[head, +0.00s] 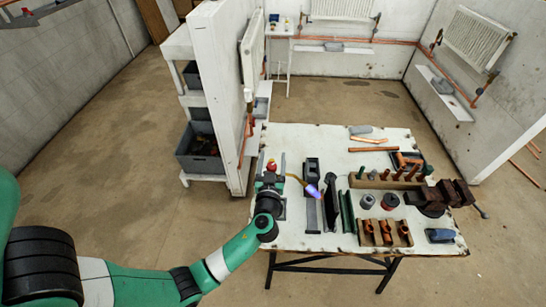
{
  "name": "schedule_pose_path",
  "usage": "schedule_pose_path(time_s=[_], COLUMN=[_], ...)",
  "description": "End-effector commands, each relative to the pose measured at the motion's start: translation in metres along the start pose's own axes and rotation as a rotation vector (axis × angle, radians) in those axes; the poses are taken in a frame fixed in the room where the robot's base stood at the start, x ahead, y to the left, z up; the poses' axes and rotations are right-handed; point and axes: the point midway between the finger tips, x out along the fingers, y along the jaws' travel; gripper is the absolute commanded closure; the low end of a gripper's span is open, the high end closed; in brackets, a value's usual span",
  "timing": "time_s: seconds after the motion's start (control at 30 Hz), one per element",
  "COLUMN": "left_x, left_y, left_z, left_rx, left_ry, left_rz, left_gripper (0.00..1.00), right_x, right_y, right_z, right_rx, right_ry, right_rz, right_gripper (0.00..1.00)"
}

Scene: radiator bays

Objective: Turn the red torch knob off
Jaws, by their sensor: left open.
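The red knob (271,167) shows as a small red spot at the left edge of the white workbench (330,145), just beyond my left gripper (270,177). A thin yellowish tube (293,178) runs right from near it to the torch's blue-violet flame (313,191). My left gripper is open and points away from me at the knob. I cannot tell whether its fingers touch the knob. The gripper hides most of what lies under the knob. My right gripper is not in view.
Dark metal rails (332,200) lie right of the flame. Wooden blocks with copper fittings (384,233), a vise (440,195) and a blue item (440,236) fill the bench's right side. A white partition (222,80) and shelf with grey bins (200,150) stand left behind.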

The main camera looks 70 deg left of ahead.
Motion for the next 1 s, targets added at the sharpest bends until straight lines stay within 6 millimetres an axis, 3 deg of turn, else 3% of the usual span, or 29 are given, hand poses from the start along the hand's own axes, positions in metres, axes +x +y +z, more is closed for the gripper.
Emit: schedule_pose_path(time_s=[0.07, 0.4, 0.73, 1.0], left_x=[-0.0001, -0.0003, 0.0, 0.0002], left_y=[0.0, 0.0001, 0.0, 0.002], left_z=[0.0, 0.0, 0.001, 0.0028], left_rx=[0.0, 0.0, 0.002, 0.002], left_ry=[0.0, 0.0, -0.002, -0.007], left_rz=[0.0, 0.0, 0.016, 0.129], left_gripper=[0.39, 1.0, 1.0, 1.0], right_x=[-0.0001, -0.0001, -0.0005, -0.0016], right_y=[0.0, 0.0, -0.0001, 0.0], right_z=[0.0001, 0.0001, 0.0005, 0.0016], right_rx=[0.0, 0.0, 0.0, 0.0], right_ry=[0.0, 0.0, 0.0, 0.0], right_rz=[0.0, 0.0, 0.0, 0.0], right_gripper=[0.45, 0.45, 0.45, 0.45])
